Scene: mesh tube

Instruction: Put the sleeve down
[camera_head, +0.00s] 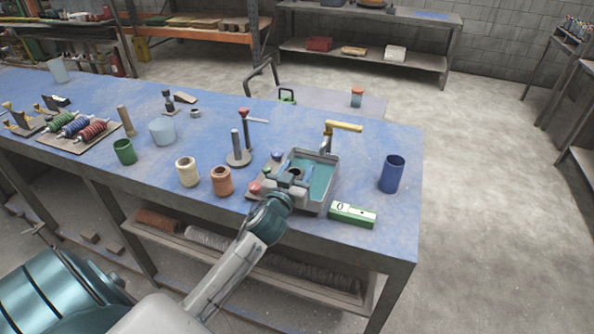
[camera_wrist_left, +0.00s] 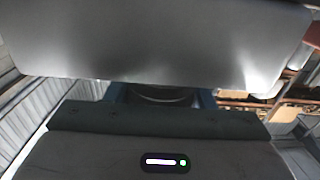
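My left gripper (camera_head: 293,175) reaches over the left side of a grey tray (camera_head: 327,200) with a teal inside, at the right part of the blue bench. Its blue fingers are set apart around a dark-mouthed round sleeve (camera_head: 297,172), which fills the gap between them. In the left wrist view a dark round rim (camera_wrist_left: 163,95) shows between the fingers, mostly hidden by a large grey surface above and my gripper body below. I cannot tell if the sleeve's lower end touches anything. My right gripper is not in view.
A green-and-white box (camera_head: 352,215) and a blue cup (camera_head: 392,174) stand right of the tray. A copper cylinder (camera_head: 221,181), a cream cylinder (camera_head: 187,172) and a post on a round base (camera_head: 238,155) stand left. A yellow-handled tap (camera_head: 343,127) rises behind.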

